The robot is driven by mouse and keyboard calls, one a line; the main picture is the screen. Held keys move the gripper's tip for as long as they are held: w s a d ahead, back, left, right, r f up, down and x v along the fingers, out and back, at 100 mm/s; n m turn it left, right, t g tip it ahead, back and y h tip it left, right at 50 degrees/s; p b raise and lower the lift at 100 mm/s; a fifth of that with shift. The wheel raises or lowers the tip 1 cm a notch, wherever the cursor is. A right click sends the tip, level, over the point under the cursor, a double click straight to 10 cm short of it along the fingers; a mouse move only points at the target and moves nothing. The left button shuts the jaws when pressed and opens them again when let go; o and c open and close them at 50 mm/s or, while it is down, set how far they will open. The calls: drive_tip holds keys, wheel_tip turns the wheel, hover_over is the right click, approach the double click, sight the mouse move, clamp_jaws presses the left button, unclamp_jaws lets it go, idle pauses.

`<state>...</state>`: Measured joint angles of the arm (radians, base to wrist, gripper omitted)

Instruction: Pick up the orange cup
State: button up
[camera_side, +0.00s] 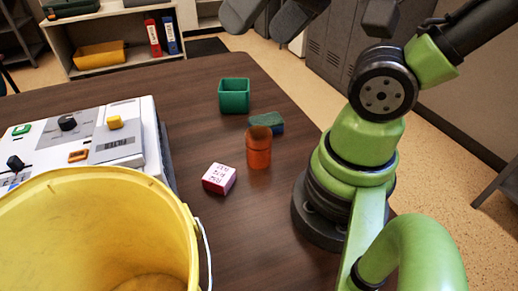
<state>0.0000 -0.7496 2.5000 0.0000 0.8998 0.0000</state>
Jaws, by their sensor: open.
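The orange cup (258,152) stands upright on the dark wooden table, near the middle of the side view. A green and blue sponge-like block (268,121) lies just behind it; the cup overlaps its lower edge in the picture. My gripper (266,16) is at the top edge of the view, partly cut off. Its two dark grey fingers are apart, with nothing seen between them. It is well above and away from the cup.
A green open box (234,96) stands behind the cup. A pink and white lettered block (219,179) lies in front-left. A large yellow bucket (165,215) fills the lower left, beside a control panel (138,112). Bare table (180,85) lies at the back left.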

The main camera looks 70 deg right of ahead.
drive_tip(key=w+d+f+g+h, duration=0.2)
drive_tip(key=w+d+f+g, duration=0.1)
drive_tip(key=w+d+f, duration=0.3)
drive_tip(key=n+g, duration=0.2)
drive_tip(key=g, duration=0.2)
approach(259, 143)
drive_tip(key=shift+w+d+f, duration=0.2)
drive_tip(key=shift+d+f, duration=0.2)
drive_tip(key=shift+f, duration=1.7)
drive_tip(key=shift+w+d+f, duration=0.2)
drive_tip(key=shift+d+f, duration=0.25)
drive_tip(key=shift+f, duration=1.65)
drive_tip(key=shift+w+d+f, duration=0.25)
drive_tip(key=shift+d+f, duration=0.15)
drive_tip(key=shift+f, duration=1.7)
drive_tip(key=c, duration=1)
